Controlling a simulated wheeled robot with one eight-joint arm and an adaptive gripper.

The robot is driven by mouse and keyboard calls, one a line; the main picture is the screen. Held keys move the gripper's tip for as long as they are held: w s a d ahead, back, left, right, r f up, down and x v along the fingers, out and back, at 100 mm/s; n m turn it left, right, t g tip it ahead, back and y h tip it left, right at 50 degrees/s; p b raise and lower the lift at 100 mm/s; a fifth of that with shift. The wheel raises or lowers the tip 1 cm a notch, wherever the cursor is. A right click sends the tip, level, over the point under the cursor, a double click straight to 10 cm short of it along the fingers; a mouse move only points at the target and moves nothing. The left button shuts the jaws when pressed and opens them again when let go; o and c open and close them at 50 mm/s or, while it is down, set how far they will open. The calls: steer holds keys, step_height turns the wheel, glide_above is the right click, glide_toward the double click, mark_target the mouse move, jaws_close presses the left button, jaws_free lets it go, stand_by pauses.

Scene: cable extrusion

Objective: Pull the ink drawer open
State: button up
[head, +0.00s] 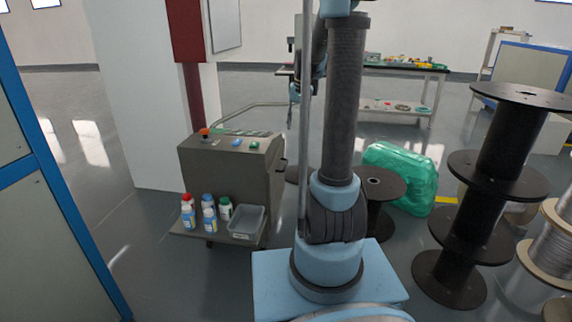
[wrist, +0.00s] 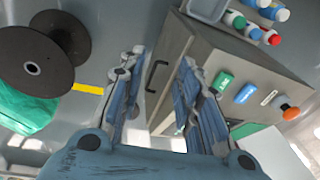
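The ink drawer appears to be part of the grey cabinet (head: 228,172), which stands left of my arm in the head view. In the wrist view the cabinet (wrist: 245,62) fills the upper right. A dark bar handle (wrist: 152,76) is on its narrow face, between my fingers in the picture. No opened drawer shows on that face; its outline is partly hidden by a finger. My gripper (wrist: 158,68) is open, with its two blue fingers apart and nothing held. The handle looks beyond the fingertips; I cannot tell the exact gap.
Several ink bottles (head: 208,216) and a clear tray (head: 247,221) stand on the cabinet's front shelf. Black spools (head: 464,222) stand at right, and a green wrapped bundle (head: 408,178) lies behind my arm. A workbench (head: 405,68) is farther back.

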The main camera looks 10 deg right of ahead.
steer(key=w+d+f, duration=0.1)
steer(key=w+f, duration=0.5)
steer(key=w, duration=0.6)
steer(key=m, duration=0.1)
glide_toward(286, 164)
steer(key=shift+g+y, duration=0.3)
steer(key=f, duration=0.5)
steer(key=w+a+f, duration=0.1)
steer(key=f, duration=0.2)
jaws_close()
